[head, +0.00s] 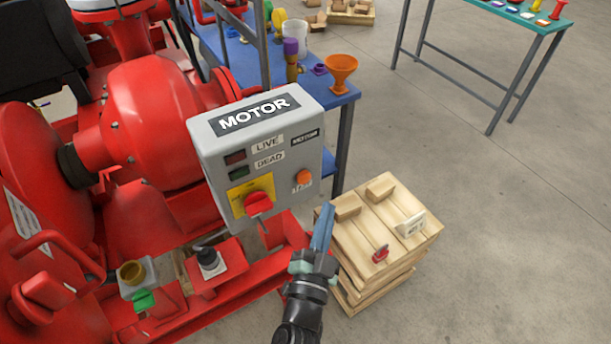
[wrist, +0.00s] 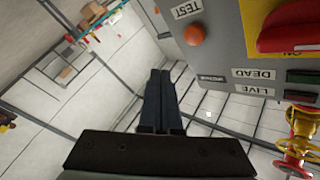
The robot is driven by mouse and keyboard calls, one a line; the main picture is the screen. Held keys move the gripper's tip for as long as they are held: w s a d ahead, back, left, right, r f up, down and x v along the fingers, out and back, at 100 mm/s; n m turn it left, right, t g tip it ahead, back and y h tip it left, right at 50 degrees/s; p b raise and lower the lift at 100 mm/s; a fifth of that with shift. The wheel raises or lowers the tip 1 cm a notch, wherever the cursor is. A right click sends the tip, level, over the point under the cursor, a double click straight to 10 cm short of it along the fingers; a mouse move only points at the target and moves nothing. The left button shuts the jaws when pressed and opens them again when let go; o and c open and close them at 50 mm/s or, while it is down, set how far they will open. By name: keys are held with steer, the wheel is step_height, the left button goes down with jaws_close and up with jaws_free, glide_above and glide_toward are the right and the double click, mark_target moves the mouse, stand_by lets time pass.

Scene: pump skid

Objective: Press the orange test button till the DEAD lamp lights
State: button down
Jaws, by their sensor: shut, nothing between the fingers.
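The grey MOTOR box (head: 258,150) stands at the middle of the head view. The orange test button (head: 303,177) is on the lower right of its face, above a TEST label. The DEAD lamp (head: 238,173) looks dark green and unlit, below the dark red LIVE lamp (head: 236,157). My gripper (head: 325,210) is shut and empty, just below and right of the button, apart from it in the head view. In the wrist view the shut fingers (wrist: 160,78) point below the orange button (wrist: 194,34), with a gap between them. The DEAD lamp (wrist: 304,76) shows at the right edge there.
A red rotary switch (head: 258,203) on a yellow plate sits left of the button. A wooden crate stack (head: 385,225) with a tag and a red padlock stands right of my gripper. Red pump parts (head: 150,120) fill the left. Open floor (head: 500,220) lies to the right.

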mark_target(314, 169)
steer(key=shift+w+a, duration=0.8)
steer(key=shift+w, duration=0.3)
steer(key=shift+w+a, duration=0.75)
steer(key=shift+w, duration=0.35)
stand_by(0.4)
steer(key=shift+w+a, duration=0.25)
steer(key=shift+w, duration=0.05)
steer(key=shift+w+a, duration=0.3)
steer(key=shift+w, duration=0.1)
stand_by(0.7)
steer(key=shift+s, duration=0.1)
steer(key=shift+s+d+p, duration=0.3)
steer(key=shift+s+d, duration=0.25)
steer(key=shift+s, duration=0.1)
steer(key=s+d, duration=0.1)
steer(key=s, duration=0.1)
steer(key=s+d, duration=0.2)
stand_by(0.6)
